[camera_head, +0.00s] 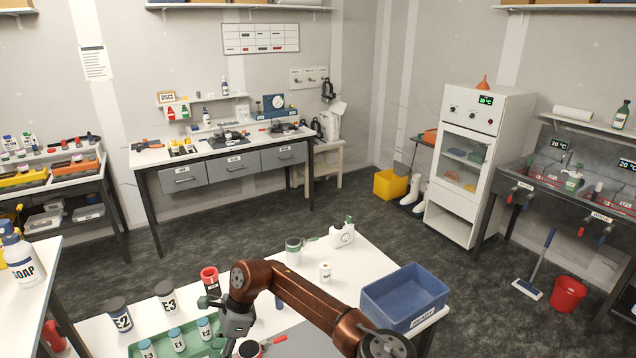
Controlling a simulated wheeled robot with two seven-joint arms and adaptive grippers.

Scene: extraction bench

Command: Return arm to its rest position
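My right arm (310,297), copper-brown, comes in from the bottom right and reaches left over the front bench. It bends down at its left end to my dark grey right gripper (215,325). This gripper is low beside the right end of the green tray (137,350). Its fingers look spread, with nothing seen between them, though the view is small and partly blocked. My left gripper is not in view.
The tray holds several labelled jars. Dark-lidded jars E-2 (120,314) and E-3 (167,297) stand behind it. A grey-green mug (293,252), a small white jar (325,272), a white device (341,235) and a blue bin (405,297) stand farther right. Open floor lies behind the bench.

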